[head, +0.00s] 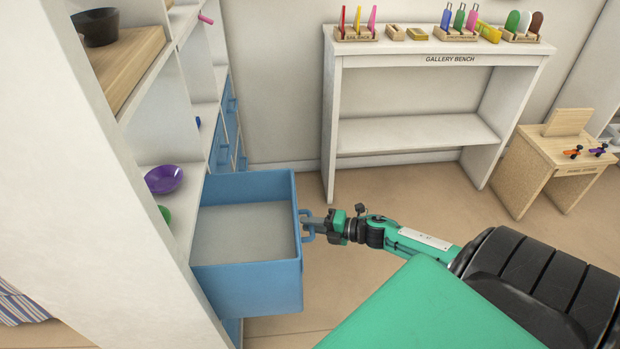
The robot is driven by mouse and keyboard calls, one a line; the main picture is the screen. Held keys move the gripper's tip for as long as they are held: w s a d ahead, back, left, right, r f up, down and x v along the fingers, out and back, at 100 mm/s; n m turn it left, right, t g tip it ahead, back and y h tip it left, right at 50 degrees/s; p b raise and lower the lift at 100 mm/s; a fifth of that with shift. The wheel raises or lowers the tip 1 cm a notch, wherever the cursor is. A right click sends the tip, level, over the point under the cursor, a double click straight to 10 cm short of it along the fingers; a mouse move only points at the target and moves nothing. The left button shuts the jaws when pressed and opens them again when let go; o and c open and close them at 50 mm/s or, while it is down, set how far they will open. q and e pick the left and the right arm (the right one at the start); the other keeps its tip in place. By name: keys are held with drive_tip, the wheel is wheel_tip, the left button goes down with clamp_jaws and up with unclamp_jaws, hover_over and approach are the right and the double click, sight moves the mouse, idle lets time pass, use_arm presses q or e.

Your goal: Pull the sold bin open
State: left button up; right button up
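A blue bin (248,289) sticks well out of the white shelf unit, like a drawer pulled open. Its grey inside is empty as far as I see. I can read no label on it, so I cannot tell whether it is the sold bin. A blue handle (307,238) is on its right face. My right gripper (313,225) is at this handle, its fingers pointing left over it. The fingers seem closed around the handle, with no gap in view. My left gripper is not in view.
The white shelf unit (150,215) fills the left, with a purple bowl (164,179) and more blue bins (226,125) behind. The gallery bench (430,60) stands at the back, a small wooden table (545,165) at right. Floor between is clear.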

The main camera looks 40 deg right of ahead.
drive_tip(key=shift+o, duration=1.1)
drive_tip(key=shift+s, duration=0.1)
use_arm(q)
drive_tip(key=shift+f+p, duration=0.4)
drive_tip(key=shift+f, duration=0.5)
use_arm(e)
drive_tip(key=v, duration=1.3)
drive_tip(key=shift+s+d, duration=0.2)
drive_tip(key=shift+s, duration=0.05)
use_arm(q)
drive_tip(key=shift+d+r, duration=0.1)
use_arm(e)
drive_tip(key=shift+r, duration=0.1)
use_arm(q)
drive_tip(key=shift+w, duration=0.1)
use_arm(e)
drive_tip(key=shift+a, duration=0.1)
